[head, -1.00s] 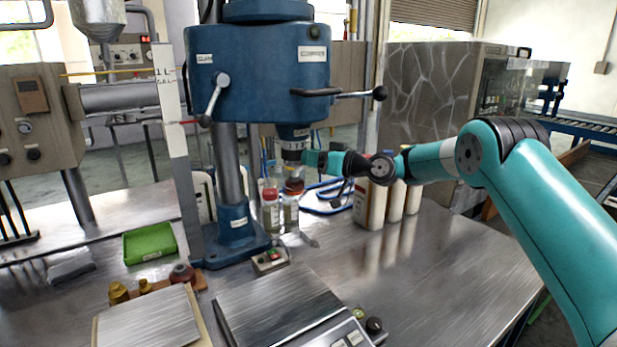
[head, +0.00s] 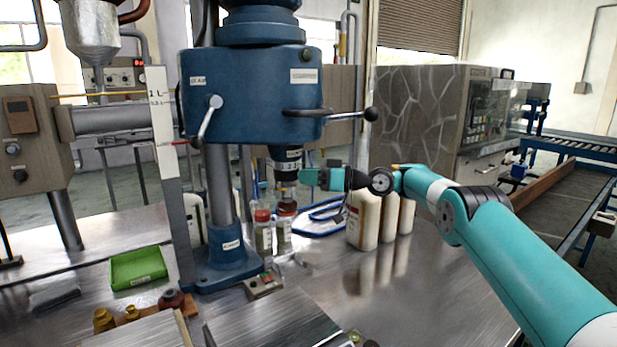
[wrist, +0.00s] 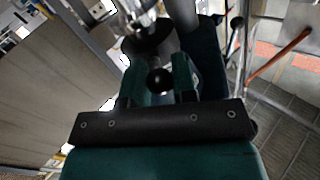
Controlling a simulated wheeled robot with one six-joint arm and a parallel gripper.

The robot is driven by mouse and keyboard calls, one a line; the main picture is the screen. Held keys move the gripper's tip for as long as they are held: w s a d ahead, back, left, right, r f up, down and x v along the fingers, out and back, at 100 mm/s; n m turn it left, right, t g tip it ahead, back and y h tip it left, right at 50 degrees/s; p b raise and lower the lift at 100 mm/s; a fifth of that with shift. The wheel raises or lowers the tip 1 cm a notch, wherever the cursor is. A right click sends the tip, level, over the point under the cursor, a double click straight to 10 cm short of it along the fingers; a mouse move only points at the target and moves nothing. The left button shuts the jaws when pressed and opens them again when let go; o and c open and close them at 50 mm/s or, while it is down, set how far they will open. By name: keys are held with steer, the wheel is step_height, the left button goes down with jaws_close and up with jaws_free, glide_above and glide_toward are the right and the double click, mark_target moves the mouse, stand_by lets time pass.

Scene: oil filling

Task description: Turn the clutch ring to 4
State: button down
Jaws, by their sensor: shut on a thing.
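The blue capping machine (head: 255,97) has a dark collar with small white numerals, the clutch ring (head: 287,153), under its head. The numerals are too small to read with certainty. A pale metal spindle end (head: 286,174) hangs below it. My gripper (head: 304,177) is at the right side of this spindle, just below the numerals. In the wrist view its two teal fingers (wrist: 160,74) stand on either side of a dark round knob (wrist: 160,81), which they grip. How the knob joins the ring is hidden.
Below the spindle stand an amber bottle (head: 287,206) and a red-capped bottle (head: 263,232). A ball-ended lever (head: 345,115) sticks out above my gripper. The bench (head: 400,300) at front right is clear.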

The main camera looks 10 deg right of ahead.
steer(key=shift+w+r, duration=0.1)
steer(key=c, duration=0.9)
jaws_free()
